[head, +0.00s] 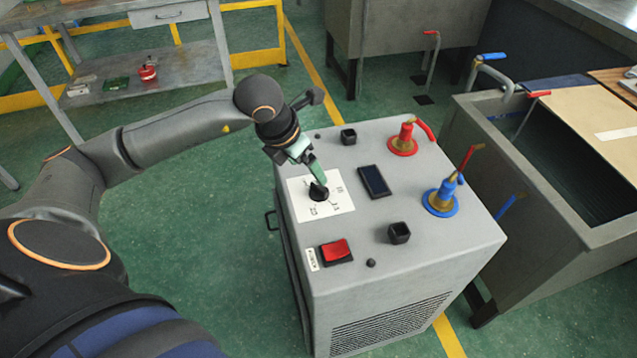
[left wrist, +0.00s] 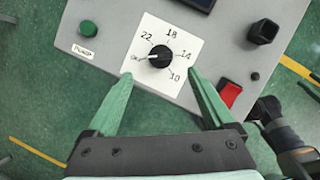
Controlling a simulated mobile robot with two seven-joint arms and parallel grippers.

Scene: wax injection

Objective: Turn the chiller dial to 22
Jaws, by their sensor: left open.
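The chiller (head: 400,262) is a grey box with a white dial card (head: 338,197) on its top. The black dial (head: 319,192) sits on that card; in the left wrist view the dial (left wrist: 160,57) has a white mark pointing left, toward OFF. Around it the card (left wrist: 186,37) reads 22, 18, 14 and 10, with 22 at the upper left. My left gripper (head: 318,176) is just above the dial. In the left wrist view its green fingers (left wrist: 160,76) are spread wide, one to each side of the dial and apart from it.
Also on the chiller top are a red switch (head: 335,251), a dark display (head: 374,181), black square sockets (head: 399,233), and red (head: 404,141) and blue (head: 441,199) fittings. A grey tank (head: 470,135) stands close at the right. A workbench (head: 150,65) is at the back left.

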